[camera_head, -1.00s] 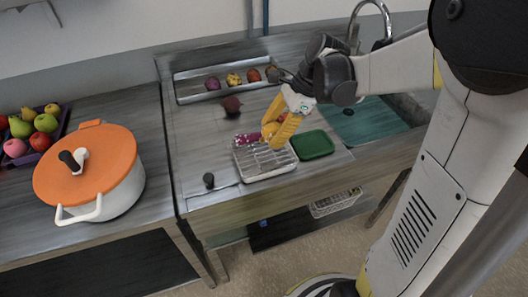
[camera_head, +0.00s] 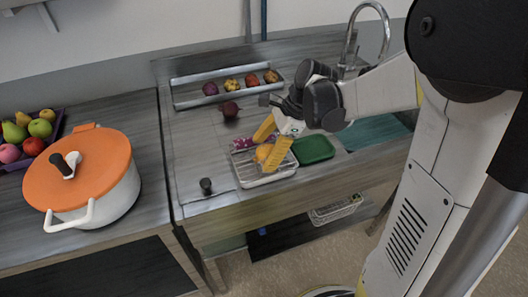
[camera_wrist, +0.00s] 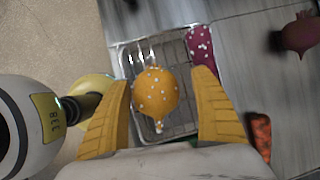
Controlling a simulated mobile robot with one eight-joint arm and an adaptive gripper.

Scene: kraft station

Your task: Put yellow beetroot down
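The yellow beetroot (camera_head: 263,153) lies on the wire tray (camera_head: 262,181) on the counter. It also shows in the wrist view (camera_wrist: 155,92), round and speckled with pale dots, over the wire mesh (camera_wrist: 180,130). My gripper (camera_head: 264,156) is right above the tray with its yellow fingers spread. In the wrist view my gripper (camera_wrist: 160,80) has one finger on each side of the beetroot, with a visible gap on both sides. A purple speckled item (camera_head: 257,141) lies in the tray's far part, close by the beetroot; it also shows in the wrist view (camera_wrist: 200,46).
A green tray (camera_head: 313,149) stands just right of the wire tray. A dark red beetroot (camera_head: 229,108) lies behind on the counter. A long tray (camera_head: 180,101) with several vegetables is at the back. An orange-lidded pot (camera_head: 105,200) stands left; the sink (camera_head: 372,131) is right.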

